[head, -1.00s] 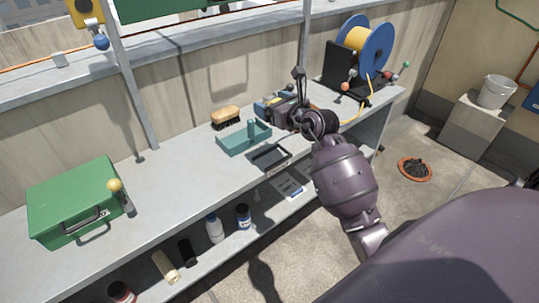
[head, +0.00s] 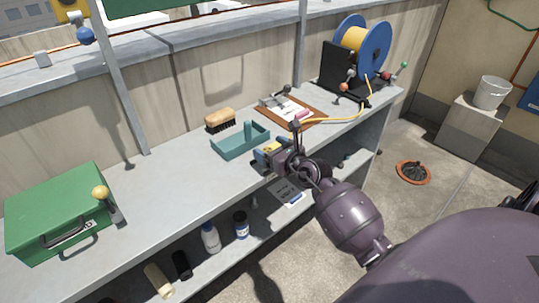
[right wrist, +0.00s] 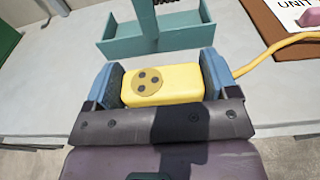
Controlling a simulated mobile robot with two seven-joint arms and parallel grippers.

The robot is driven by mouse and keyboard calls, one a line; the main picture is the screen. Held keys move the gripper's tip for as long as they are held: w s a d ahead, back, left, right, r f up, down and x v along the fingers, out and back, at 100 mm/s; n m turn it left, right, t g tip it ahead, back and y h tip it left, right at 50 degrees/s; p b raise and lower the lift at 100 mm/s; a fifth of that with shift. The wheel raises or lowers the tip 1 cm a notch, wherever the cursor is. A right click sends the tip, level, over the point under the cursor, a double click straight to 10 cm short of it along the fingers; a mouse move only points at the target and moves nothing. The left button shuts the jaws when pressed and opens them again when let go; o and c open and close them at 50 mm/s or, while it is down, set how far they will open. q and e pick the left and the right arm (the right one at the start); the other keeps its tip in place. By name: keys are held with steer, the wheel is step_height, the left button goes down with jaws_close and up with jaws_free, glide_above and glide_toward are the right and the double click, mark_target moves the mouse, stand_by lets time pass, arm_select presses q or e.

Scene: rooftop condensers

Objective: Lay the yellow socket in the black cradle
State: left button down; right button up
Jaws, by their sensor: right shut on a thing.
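The yellow socket (right wrist: 165,84) is a yellow block with a round three-hole face, held between the blue fingers of my right gripper (right wrist: 162,88). Its yellow cord leaves to the right in the wrist view. In the head view the socket (head: 271,147) shows small between the fingers of my right gripper (head: 272,151), over the front part of the shelf, just in front of the teal tray. The black cradle cannot be made out now in either view; the gripper covers the place where a black tray shape showed earlier. My left gripper is not in view.
The teal tray (head: 226,149) and a brush (head: 220,121) stand behind the gripper. A clipboard (head: 316,119) lies to the right, before the blue cord reel (head: 375,50). A green case (head: 60,205) and a yellow-knobbed handle (head: 101,193) are at left. The shelf between is clear.

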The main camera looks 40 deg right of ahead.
step_height(320, 180, down, 2)
steer(key=shift+f, duration=0.1)
steer(key=shift+r, duration=0.2)
steer(key=shift+f, duration=0.2)
steer(key=o, duration=0.8)
steer(key=shift+o, duration=0.3)
steer(key=shift+r, duration=0.1)
